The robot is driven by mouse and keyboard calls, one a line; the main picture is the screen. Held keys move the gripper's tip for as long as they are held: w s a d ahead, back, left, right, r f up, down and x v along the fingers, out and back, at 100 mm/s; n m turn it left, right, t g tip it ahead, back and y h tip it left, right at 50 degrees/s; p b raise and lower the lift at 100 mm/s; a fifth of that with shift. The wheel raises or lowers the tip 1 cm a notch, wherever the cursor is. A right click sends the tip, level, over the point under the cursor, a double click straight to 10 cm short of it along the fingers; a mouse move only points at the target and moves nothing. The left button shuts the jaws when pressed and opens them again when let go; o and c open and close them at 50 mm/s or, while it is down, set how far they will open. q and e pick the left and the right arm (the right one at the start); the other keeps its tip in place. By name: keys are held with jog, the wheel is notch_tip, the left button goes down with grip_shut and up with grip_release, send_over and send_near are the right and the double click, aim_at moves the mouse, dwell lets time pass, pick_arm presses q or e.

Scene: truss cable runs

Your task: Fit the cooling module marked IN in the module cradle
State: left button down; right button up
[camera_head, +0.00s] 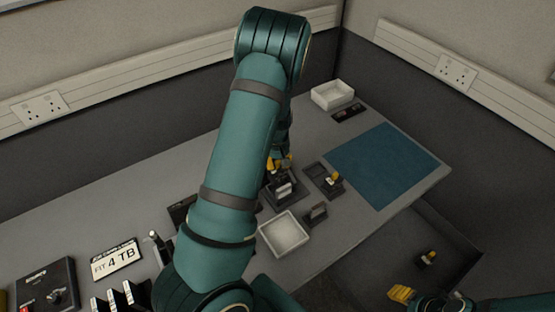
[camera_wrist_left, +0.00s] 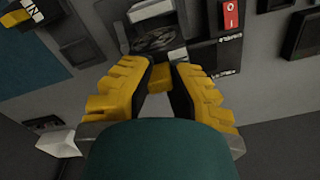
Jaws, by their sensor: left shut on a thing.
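My left gripper (camera_head: 280,163) is over the middle of the bench, partly hidden by my own arm. In the left wrist view its yellow fingers (camera_wrist_left: 160,88) close on a small yellow tab (camera_wrist_left: 160,77). Beyond the tab is a dark housing with a round fan (camera_wrist_left: 158,38), in or over a dark fixture; I cannot tell if it is seated. No mark on it can be read. A module with a yellow part (camera_head: 334,178) sits in a dark tray (camera_head: 314,171) to the right; its IN label shows in the left wrist view (camera_wrist_left: 33,8). My right gripper (camera_head: 404,292) is low at the right.
A white open bin (camera_head: 284,236) stands in front of the left gripper, with a small dark block (camera_head: 316,214) beside it. A blue mat (camera_head: 382,165) lies clear at the right. Another white box (camera_head: 332,95) stands at the back.

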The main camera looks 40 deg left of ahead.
aim_at(277, 172)
pick_arm(q)
jog(key=shift+s+f+b, duration=0.1)
jog(key=shift+f+b, duration=0.3)
jog(key=shift+f, duration=0.3)
jog(key=shift+f+b, duration=1.05)
jog(key=shift+f, duration=0.4)
jog(key=shift+f+b, duration=0.5)
jog(key=shift+f, duration=0.1)
jog(key=shift+f, duration=0.2)
jog(key=shift+f+b, duration=0.4)
jog(key=shift+b, duration=0.1)
jog(key=shift+f, duration=0.1)
jog(key=shift+f+b, duration=0.65)
jog(key=shift+f, duration=0.1)
